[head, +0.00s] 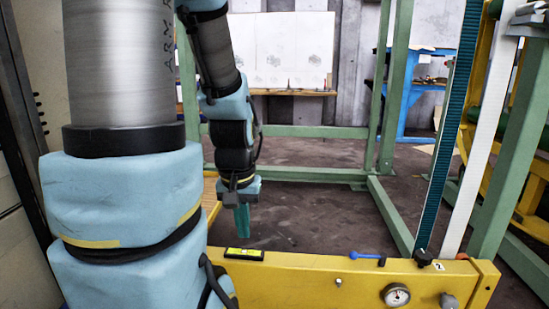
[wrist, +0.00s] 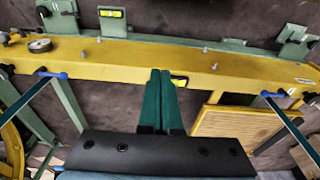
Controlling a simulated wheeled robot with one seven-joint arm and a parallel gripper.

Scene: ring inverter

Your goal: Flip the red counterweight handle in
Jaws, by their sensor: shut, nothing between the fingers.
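I cannot make out a red counterweight handle in either view; only a small reddish spot (head: 461,256) shows at the foot of the white strip in the head view. A blue handle (head: 368,256) lies on the yellow beam (head: 310,280). In the wrist view, one blue handle (wrist: 52,75) is at the left and another (wrist: 272,94) at the right of the beam. My gripper (head: 242,220) points down behind the beam in the head view. In the wrist view, its green fingers (wrist: 160,78) are together with nothing between them, near the beam's middle.
A gauge (head: 396,295) and a black knob (head: 423,257) sit at the beam's right. A yellow-green level (head: 244,254) lies on the beam. Green frame posts (head: 393,85) stand behind. A slatted yellow platform (wrist: 235,123) is right of my fingers. Dark floor is open behind the beam.

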